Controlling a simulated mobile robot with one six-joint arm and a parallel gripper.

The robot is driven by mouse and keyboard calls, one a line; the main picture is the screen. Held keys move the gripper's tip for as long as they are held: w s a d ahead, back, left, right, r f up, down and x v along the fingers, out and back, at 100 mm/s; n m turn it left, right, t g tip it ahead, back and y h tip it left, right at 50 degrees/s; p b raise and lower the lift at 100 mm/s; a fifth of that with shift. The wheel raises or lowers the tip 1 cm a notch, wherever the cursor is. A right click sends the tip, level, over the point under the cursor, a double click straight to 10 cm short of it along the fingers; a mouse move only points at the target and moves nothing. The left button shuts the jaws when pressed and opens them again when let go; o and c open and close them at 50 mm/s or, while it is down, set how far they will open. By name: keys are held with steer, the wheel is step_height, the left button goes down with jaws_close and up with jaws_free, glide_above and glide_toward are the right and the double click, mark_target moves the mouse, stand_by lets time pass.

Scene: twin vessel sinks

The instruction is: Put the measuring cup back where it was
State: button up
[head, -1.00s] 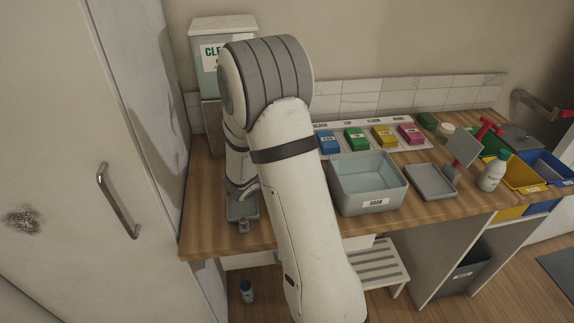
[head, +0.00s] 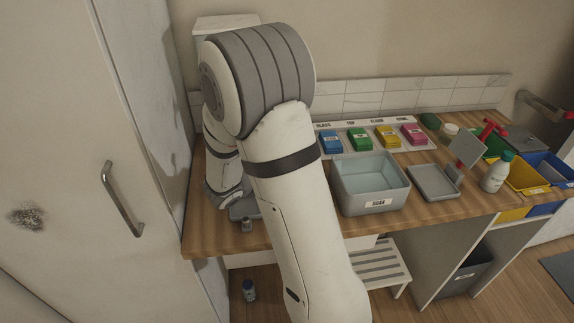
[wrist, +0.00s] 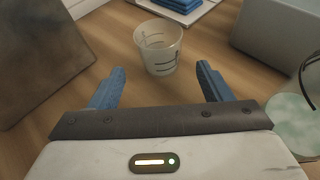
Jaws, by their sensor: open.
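The measuring cup (wrist: 158,48) is a clear, whitish cup with dark markings. It stands upright on the wooden counter in the wrist view. My gripper (wrist: 160,69) is open, with its two blue fingers apart and pointing towards the cup. The cup is just beyond the fingertips, roughly centred between them; I cannot tell whether it touches them. In the head view my arm covers the cup, and my gripper is mostly hidden too.
The grey soak basin (head: 370,202) stands right of my arm. Blue (head: 331,142) and other coloured cloths lie behind it. A grey tray (head: 432,190) and white bottle (head: 496,172) are further right. A round pale-green item (wrist: 296,122) is near my gripper's right side.

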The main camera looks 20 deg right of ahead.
steer(key=v, duration=0.5)
stand_by(0.3)
